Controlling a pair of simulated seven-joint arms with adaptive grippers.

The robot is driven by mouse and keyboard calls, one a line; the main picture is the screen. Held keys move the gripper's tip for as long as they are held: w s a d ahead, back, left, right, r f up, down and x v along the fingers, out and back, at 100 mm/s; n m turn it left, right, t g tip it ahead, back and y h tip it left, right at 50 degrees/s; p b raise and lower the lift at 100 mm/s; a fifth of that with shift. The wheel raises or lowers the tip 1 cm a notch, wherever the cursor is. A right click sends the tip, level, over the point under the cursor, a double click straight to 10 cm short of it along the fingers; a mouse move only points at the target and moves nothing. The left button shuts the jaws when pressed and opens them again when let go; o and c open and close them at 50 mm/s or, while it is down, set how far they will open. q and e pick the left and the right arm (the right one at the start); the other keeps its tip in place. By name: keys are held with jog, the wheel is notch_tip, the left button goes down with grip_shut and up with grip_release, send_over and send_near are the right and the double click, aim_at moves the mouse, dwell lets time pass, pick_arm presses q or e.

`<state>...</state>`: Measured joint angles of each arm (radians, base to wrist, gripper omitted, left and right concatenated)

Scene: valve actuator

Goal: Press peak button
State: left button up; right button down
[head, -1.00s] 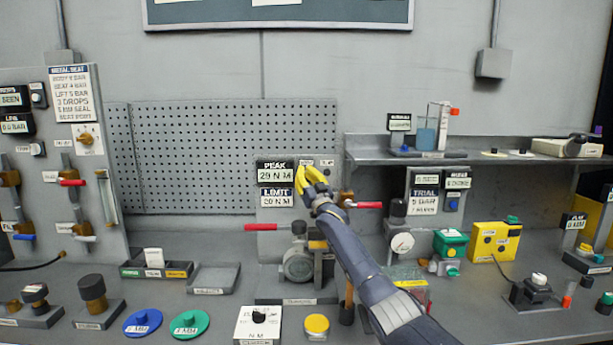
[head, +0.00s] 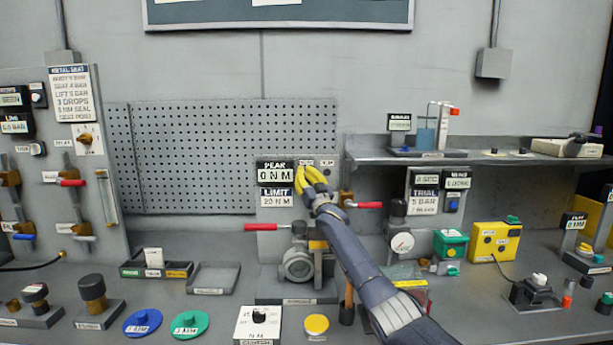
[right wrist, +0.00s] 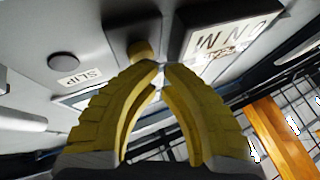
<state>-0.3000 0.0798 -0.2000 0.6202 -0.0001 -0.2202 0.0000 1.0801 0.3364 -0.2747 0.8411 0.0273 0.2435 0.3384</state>
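The peak display (head: 276,171) on the grey torque panel reads 0 N M, with the limit display (head: 276,198) below it. My right gripper (head: 304,168) is at the panel just right of the peak display, by the small labels along its top. In the right wrist view, its yellow fingertips (right wrist: 161,66) come together with nothing visible between them. A round brownish button (right wrist: 140,48) is right at the tips, beside the display; its label is hidden and contact is hard to tell. A dark button (right wrist: 62,62) by the SLIP label is apart from the fingers. My left gripper is out of view.
Another red handle (head: 368,205) is close to my right wrist. A shelf (head: 465,157) extends to the right. Pegboard (head: 215,150) stands at the left.

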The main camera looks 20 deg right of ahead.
jog(key=shift+s+a, duration=0.15)
jog(key=shift+s, duration=0.45)
jog(key=shift+s, duration=0.1)
jog(key=shift+s+a, duration=0.3)
jog(key=shift+s, duration=0.45)
jog(key=shift+s+a, duration=0.35)
jog(key=shift+s, duration=0.4)
jog(key=shift+s+a, duration=0.3)
jog(key=shift+s, duration=0.45)
